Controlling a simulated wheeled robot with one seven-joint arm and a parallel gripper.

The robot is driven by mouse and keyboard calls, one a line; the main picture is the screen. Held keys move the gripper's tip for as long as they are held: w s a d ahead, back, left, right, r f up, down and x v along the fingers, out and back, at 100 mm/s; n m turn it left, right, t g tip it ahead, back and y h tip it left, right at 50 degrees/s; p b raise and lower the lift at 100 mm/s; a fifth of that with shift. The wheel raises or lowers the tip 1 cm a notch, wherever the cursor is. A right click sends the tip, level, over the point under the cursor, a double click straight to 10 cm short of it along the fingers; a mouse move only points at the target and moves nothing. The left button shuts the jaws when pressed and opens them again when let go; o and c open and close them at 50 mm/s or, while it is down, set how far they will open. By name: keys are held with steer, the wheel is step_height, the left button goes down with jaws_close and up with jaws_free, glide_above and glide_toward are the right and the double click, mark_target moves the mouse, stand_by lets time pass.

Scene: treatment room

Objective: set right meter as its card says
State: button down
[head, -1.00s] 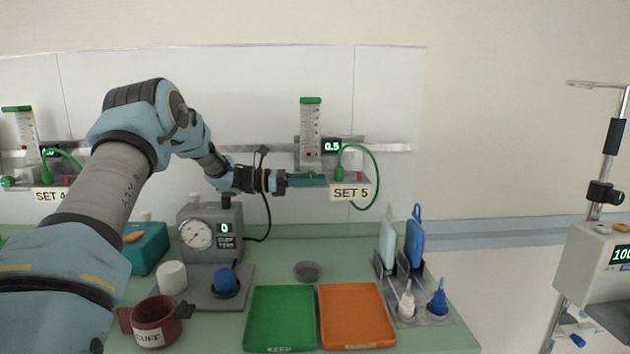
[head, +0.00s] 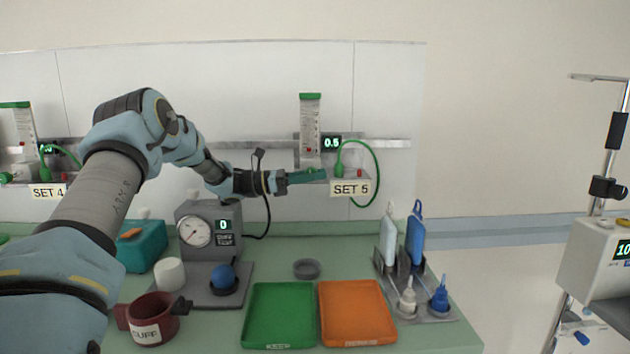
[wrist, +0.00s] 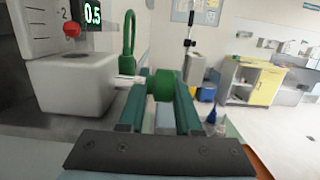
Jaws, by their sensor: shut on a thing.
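The right meter (head: 310,130) is a clear upright tube with a green cap on the wall rail. Its display (head: 332,142) reads 0.5, and its card (head: 350,189) says SET 5. My gripper (head: 322,174) reaches it from the left, at the meter's base. In the wrist view, my gripper (wrist: 161,100) has its two teal fingers on either side of a green knob (wrist: 161,84) and is shut on it. The meter's pale body (wrist: 75,82), a red ball (wrist: 72,29) and the 0.5 display (wrist: 92,13) stand to the left of the fingers. In the head view the knob is hidden by the fingers.
A left meter with a SET 4 card (head: 48,191) is on the same rail. Below are a gauge box (head: 208,228), a green tray (head: 279,316), an orange tray (head: 357,315) and a bottle rack (head: 415,270). An infusion stand (head: 597,260) is at right.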

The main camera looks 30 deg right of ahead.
mark_target(315, 170)
steer(key=shift+s+f, duration=0.15)
steer(key=shift+s, duration=0.1)
steer(key=c, duration=0.7)
jaws_free()
steer(key=shift+a, duration=0.1)
steer(key=shift+r, duration=0.25)
step_height(315, 170, up, 10)
steer(key=b, duration=0.3)
steer(key=shift+f, duration=0.1)
